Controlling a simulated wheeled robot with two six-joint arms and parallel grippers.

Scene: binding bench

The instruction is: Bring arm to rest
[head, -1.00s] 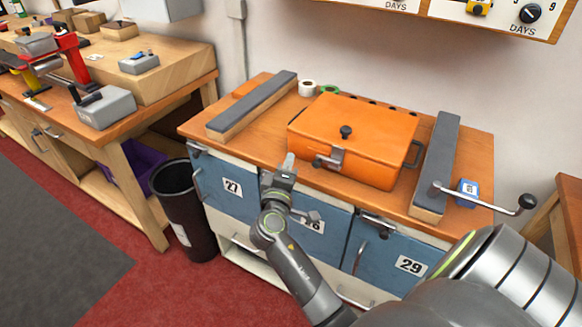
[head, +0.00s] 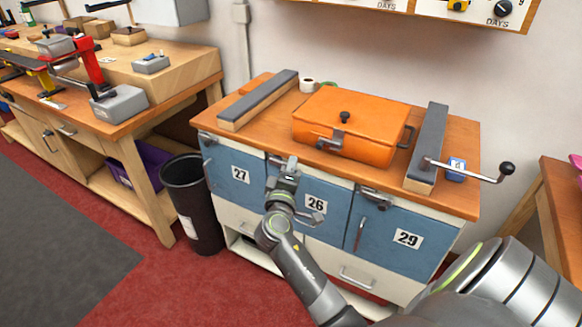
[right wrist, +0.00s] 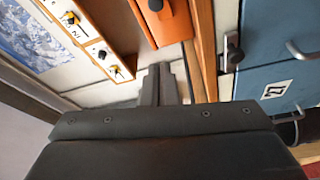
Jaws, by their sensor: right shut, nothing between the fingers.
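My right gripper (head: 290,163) is shut and empty. In the head view it is in front of the cabinet's front edge, near the doors marked 27 and 26, and apart from the orange box. In the right wrist view its shut fingers (right wrist: 158,84) point toward the wall side, with nothing between them. My right arm (head: 290,250) reaches up from the lower right. My left gripper is not in view.
An orange lidded box (head: 350,122) sits on the wooden cabinet top (head: 265,138) between two grey-topped bars. A crank handle (head: 480,173) juts out at right. A black bin (head: 192,205) stands left of the cabinet. Red floor lies in front.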

